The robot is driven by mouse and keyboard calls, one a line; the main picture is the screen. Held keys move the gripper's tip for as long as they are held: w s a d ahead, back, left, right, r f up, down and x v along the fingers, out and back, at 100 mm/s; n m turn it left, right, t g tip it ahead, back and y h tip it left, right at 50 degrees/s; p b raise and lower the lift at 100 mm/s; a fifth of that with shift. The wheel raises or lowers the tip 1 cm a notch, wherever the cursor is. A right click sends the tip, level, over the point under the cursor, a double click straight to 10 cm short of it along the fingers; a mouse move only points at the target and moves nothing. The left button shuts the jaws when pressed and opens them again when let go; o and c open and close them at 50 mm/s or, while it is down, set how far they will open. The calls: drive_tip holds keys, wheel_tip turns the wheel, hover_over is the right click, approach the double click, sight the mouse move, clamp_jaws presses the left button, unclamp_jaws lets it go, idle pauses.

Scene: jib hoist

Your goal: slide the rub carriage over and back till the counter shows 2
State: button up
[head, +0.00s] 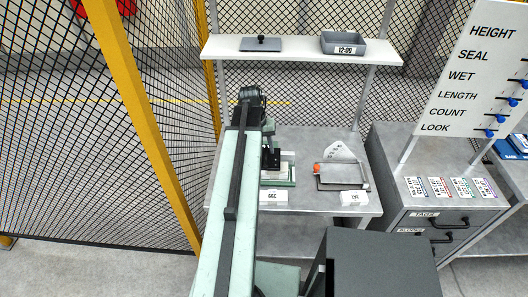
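My gripper (271,158) is at the end of my pale green arm, low over the left part of the grey workbench (303,140). Its dark fingers are at a small device with a pale green base and a whitish top (284,175). The arm hides the device's left side. I cannot tell whether the fingers are open or shut, or touch anything. To the right is a flat grey plate fixture (342,174) with an orange knob (317,168) and a white fan-shaped marked plate (341,151) behind it. I cannot tell which part is the rub carriage, and no counter number is readable.
White labels (354,198) stand along the bench front. A drawer cabinet (430,200) and a slider board (475,75) stand right. Yellow-posted mesh fence (140,110) is left.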

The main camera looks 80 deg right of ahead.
drive_tip(key=shift+r, duration=0.1)
clamp_jaws()
idle(1.2)
